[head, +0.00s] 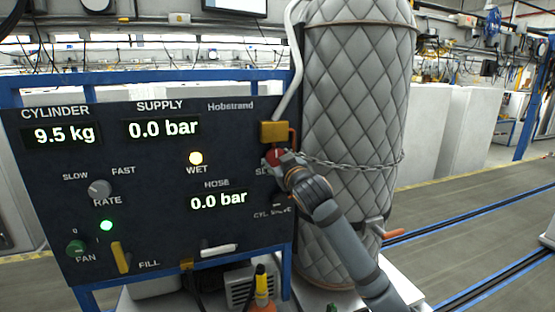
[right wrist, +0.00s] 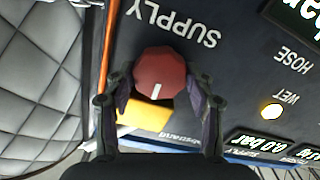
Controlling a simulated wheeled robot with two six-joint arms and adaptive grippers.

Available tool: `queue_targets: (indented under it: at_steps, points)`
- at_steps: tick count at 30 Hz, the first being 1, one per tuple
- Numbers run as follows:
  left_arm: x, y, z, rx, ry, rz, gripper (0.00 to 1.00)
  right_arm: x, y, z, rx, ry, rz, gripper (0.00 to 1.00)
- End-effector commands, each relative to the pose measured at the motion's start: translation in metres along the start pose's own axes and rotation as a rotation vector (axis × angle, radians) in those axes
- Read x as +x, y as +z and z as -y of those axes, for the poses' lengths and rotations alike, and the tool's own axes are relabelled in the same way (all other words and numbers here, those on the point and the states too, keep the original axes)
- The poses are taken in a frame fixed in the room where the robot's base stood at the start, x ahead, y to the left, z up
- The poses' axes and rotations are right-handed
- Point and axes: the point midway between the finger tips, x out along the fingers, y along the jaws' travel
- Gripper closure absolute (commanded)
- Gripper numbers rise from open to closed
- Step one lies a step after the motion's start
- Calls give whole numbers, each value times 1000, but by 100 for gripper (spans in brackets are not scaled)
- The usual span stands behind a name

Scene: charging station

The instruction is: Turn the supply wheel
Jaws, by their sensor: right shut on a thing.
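The supply wheel (right wrist: 160,75) is a dark red faceted knob with a short white mark, mounted on the dark control panel beside the word SUPPLY. In the head view the wheel (head: 271,157) shows only in part, behind my right gripper (head: 279,158). In the right wrist view the two fingers of my right gripper (right wrist: 160,90) sit on either side of the wheel and are shut on it. The supply display (head: 163,128) reads 0.0 bar. My left gripper is in neither view.
A yellow block (head: 274,132) sits just above the wheel. A quilted grey tank (head: 350,100) with a chain (head: 350,165) around it stands close on the right. The panel also carries a rate knob (head: 100,188), a green fan knob (head: 76,248) and a yellow fill lever (head: 120,257).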

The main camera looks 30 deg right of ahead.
Motion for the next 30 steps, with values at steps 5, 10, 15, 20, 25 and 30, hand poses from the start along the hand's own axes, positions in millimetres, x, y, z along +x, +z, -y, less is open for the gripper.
queue_targets:
  at_steps: [5,10,15,20,25,30]
  points:
    - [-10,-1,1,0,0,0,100,0,-2,0,-118,-2,1,77]
    - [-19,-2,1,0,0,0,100,0,-2,-1,-248,-1,1,77]
    - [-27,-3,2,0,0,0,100,0,-2,0,-366,-1,1,77]
    - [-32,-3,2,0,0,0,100,0,-2,0,-452,-1,0,77]
    - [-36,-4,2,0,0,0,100,0,-1,0,-512,0,0,77]
    - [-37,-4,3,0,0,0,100,0,0,0,-540,0,0,77]
